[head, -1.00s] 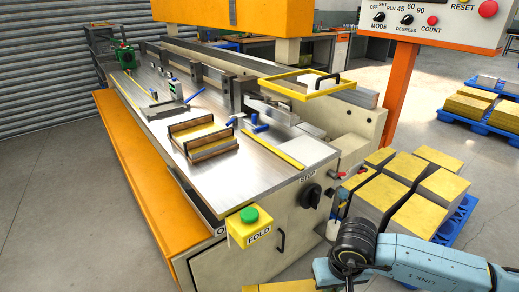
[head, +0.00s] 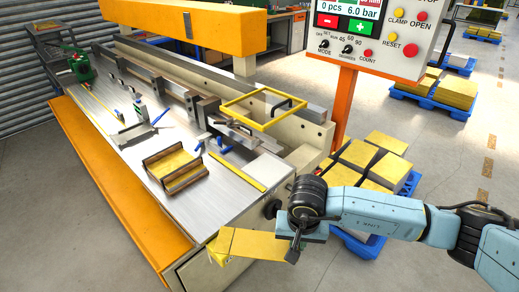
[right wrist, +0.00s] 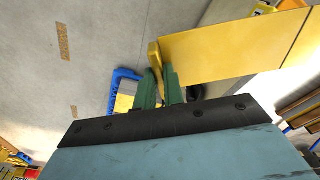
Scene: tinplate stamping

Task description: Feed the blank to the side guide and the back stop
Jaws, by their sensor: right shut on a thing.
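A flat yellow blank (head: 258,243) is held at its right end by my right gripper (head: 294,246), in front of the near end of the machine table (head: 205,203). My right gripper is shut on it; the blank juts out to the left and hides part of the machine's front. In the right wrist view the green fingers (right wrist: 160,88) pinch the blank (right wrist: 235,48) at its edge. A yellow strip (head: 237,172) lies along the table's right side. Blocks on a dark bar (head: 175,94) stand along the back. Which parts are the guide and stop I cannot tell. My left gripper is not in view.
A wooden tray with a yellow piece (head: 176,170) and small blue-handled tools (head: 162,116) occupy the table. A yellow frame (head: 263,108) sits over the back. Stacked yellow blanks (head: 372,160) and the control panel (head: 375,32) are at right. The near table surface is clear.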

